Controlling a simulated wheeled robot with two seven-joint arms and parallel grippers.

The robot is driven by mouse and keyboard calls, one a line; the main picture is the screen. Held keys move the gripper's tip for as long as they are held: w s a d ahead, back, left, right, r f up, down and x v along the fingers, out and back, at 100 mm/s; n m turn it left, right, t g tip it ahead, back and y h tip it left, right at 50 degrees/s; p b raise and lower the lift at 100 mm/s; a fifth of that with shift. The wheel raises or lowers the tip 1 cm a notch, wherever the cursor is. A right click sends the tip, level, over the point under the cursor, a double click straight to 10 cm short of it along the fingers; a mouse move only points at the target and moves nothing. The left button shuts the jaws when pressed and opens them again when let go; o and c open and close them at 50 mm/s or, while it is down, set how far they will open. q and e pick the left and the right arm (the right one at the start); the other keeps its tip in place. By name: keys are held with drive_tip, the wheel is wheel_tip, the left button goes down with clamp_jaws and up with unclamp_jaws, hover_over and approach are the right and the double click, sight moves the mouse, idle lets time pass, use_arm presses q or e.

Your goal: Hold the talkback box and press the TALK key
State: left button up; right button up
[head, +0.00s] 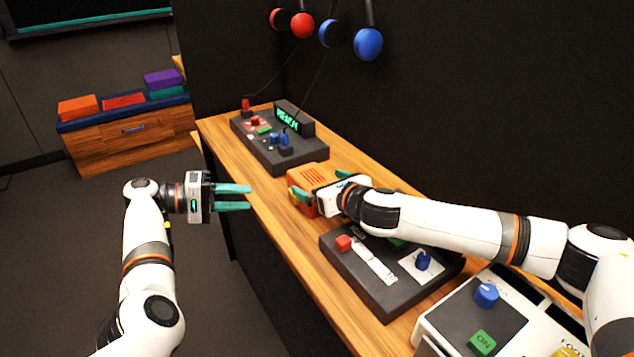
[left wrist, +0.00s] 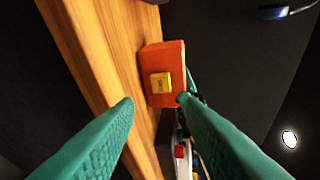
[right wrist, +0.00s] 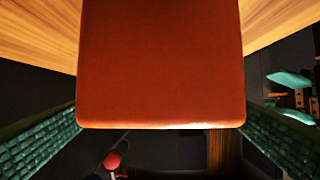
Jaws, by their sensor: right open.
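The talkback box (head: 309,177) is orange and sits on the wooden counter. Its yellow TALK key (left wrist: 160,82) faces the left wrist camera, and the lettering is too small to read. My right gripper (head: 323,184) is at the box with its fingers apart. My left gripper (head: 232,197) is open and empty, off the counter's front edge, left of the box. In the left wrist view the box is ahead, beyond its fingertips (left wrist: 155,102).
The wooden counter (head: 222,128) holds a panel with a green display (head: 288,118) behind the box, and a dark panel with a red button (head: 343,243) nearer me. A white console (head: 455,300) is at the front right.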

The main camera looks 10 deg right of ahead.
drive_tip(key=shift+x, duration=0.85)
use_arm(q)
drive_tip(key=shift+c, duration=0.4)
use_arm(e)
drive_tip(key=c, duration=1.1)
use_arm(q)
clamp_jaws()
use_arm(e)
drive_tip(key=shift+c, duration=0.2)
